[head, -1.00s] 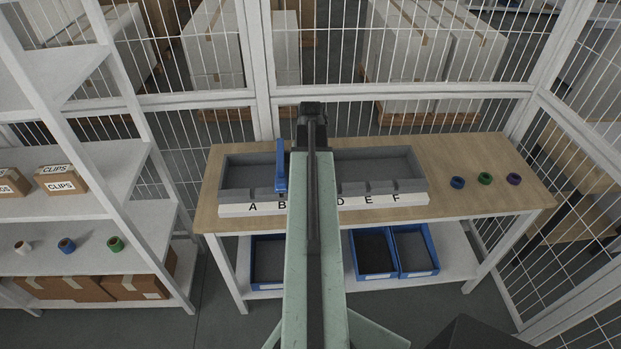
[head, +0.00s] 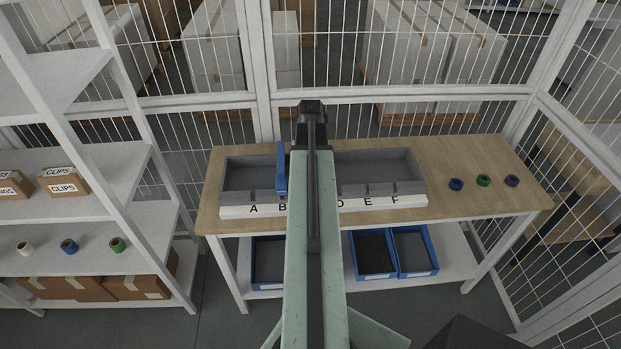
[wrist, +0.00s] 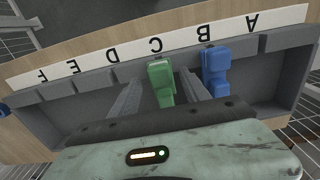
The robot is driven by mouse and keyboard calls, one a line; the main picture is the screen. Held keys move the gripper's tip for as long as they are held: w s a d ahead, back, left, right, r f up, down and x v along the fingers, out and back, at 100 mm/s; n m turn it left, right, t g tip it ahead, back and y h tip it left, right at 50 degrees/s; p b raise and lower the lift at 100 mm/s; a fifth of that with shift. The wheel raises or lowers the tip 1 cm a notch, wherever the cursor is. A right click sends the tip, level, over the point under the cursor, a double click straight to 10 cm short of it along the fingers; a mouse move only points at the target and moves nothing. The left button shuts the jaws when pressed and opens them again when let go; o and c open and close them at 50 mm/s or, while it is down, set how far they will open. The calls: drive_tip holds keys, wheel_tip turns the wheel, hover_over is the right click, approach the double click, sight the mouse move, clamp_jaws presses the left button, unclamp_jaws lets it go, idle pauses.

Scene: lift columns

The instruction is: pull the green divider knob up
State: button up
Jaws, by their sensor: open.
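The green divider knob (wrist: 161,74) shows in the wrist view, set in the grey tray at the slot by letter C. My gripper (wrist: 160,80) is open, with one finger on each side of the green divider. Whether either finger touches it I cannot tell. In the head view my own arm hides the green divider and the fingers. The blue divider (head: 281,170) stands upright in the tray by letter B; it also shows in the wrist view (wrist: 215,72), just right of my right-hand finger. The grey tray (head: 404,187) sits on the wooden table.
A blue ring (head: 456,184), a green ring (head: 483,180) and a purple ring (head: 512,181) lie on the table (head: 470,150) right of the tray. Blue bins (head: 414,250) stand on the lower shelf. A white shelf rack (head: 125,190) is at left; a wire fence is behind.

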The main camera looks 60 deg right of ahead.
wheel_tip(320, 180, up, 7)
drive_tip(key=p, duration=0.6)
drive_tip(key=shift+r, duration=0.15)
drive_tip(key=shift+w, duration=0.1)
